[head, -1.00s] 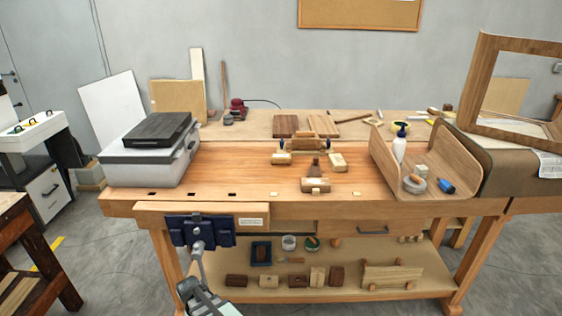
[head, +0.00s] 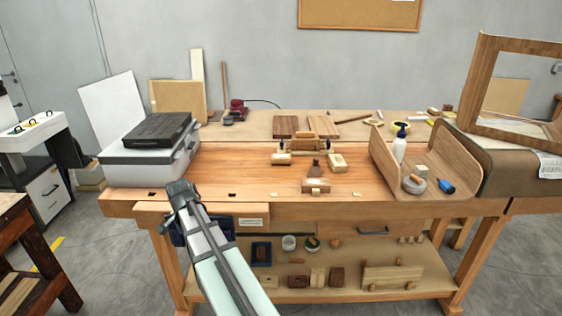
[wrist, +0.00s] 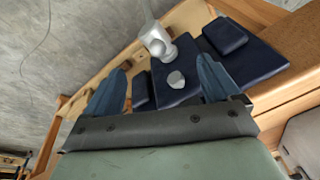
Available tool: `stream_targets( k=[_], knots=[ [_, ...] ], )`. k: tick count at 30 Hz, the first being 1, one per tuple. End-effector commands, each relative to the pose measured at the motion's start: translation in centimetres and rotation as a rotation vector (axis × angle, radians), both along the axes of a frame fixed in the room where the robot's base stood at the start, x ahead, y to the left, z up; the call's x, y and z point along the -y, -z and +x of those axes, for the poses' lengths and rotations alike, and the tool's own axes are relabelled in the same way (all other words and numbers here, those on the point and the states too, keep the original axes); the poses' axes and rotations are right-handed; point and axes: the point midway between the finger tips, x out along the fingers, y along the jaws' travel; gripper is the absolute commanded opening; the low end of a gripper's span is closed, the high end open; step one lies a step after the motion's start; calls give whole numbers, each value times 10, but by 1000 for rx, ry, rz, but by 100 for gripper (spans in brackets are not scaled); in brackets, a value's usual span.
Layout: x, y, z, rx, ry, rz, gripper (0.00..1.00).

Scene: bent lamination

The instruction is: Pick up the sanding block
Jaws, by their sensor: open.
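I cannot tell for certain which piece is the sanding block. Small wooden blocks lie on the bench top: a pale one (head: 281,159), another pale one (head: 337,162), and a brown one with a pale strip (head: 315,186). My gripper (head: 180,189) is at the bench's front left edge, above the vise and well left of these blocks. In the wrist view my gripper (wrist: 162,64) has its two blue fingers wide apart with nothing held. Beyond them is the dark blue vise (wrist: 178,97) with its grey metal knob.
A grey case (head: 150,168) stands at the bench's left. A curved wooden piece (head: 400,175) with a white bottle (head: 399,146) is at the right. Several blocks lie on the lower shelf (head: 345,290). The bench top between the case and the small blocks is clear.

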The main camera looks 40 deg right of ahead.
Motion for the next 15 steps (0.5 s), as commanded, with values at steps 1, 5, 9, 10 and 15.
stream_targets(
  k=[1, 5, 9, 10, 15],
  knots=[
    [5, -17, 5, 21, 26, -2, 89],
    [15, -50, 12, 63, 89, -5, 89],
    [29, -83, 20, 103, 156, -4, 89],
    [34, -90, 23, 111, 176, -3, 89],
    [87, -128, 53, 122, 326, 20, 89]
  ],
)
